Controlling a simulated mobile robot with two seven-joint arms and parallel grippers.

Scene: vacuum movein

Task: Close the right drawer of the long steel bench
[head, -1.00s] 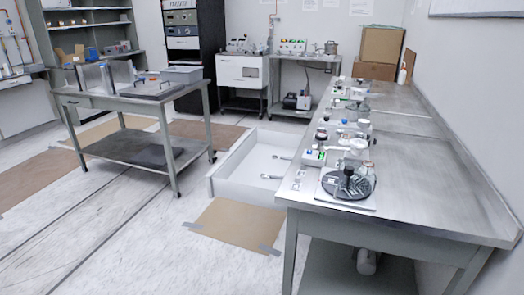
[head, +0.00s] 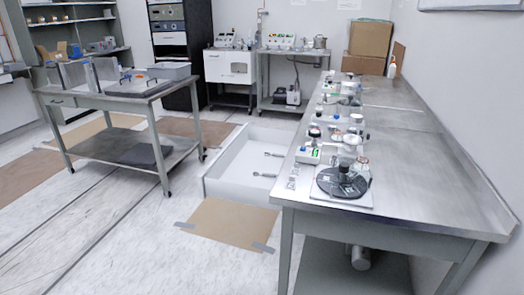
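The long steel bench (head: 420,185) runs along the right wall, with small instruments and glassware on its top. An open white drawer (head: 236,188) sticks out from the bench's left side, low beside its legs. Two small metal utensils (head: 266,176) lie inside it. The drawer's far right end is hidden behind the bench top. Neither of my grippers shows in the head view.
A wheeled steel table (head: 115,97) with trays and boxes stands at left. A brown mat (head: 230,222) is taped to the floor in front of the drawer. Cardboard boxes (head: 368,44) sit at the bench's far end. Clear pale floor (head: 130,235) lies at lower left.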

